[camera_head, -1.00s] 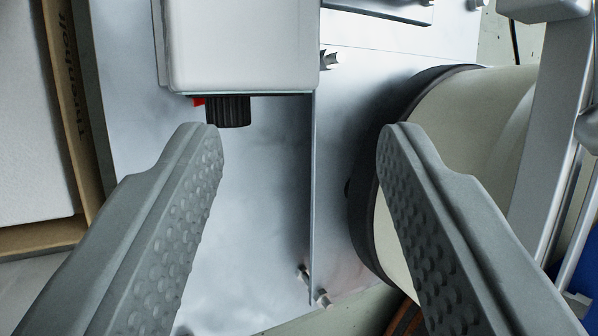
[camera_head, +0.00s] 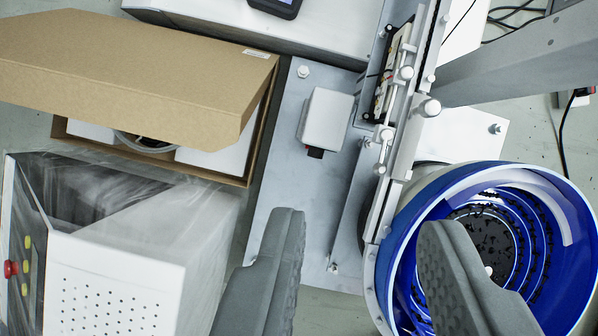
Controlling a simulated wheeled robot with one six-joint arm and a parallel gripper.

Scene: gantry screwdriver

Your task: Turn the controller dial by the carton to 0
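The controller is a small white box (camera_head: 327,119) on a grey metal plate (camera_head: 278,171). Its dial (camera_head: 315,153) is a small dark knob at the box's lower edge, with a trace of red beside it. The dial's scale and setting cannot be read. The open brown carton (camera_head: 150,60) stands to the left of the controller. My gripper (camera_head: 365,220) is open and empty. Its fingers show below the controller in the picture, apart from the dial, with the left finger nearer to it.
A blue bowl feeder (camera_head: 574,222) holding small dark parts is at the lower right, partly behind my right finger. A metal rail (camera_head: 405,150) runs just right of the controller. A white perforated machine (camera_head: 120,285) fills the lower left. The plate around the dial is clear.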

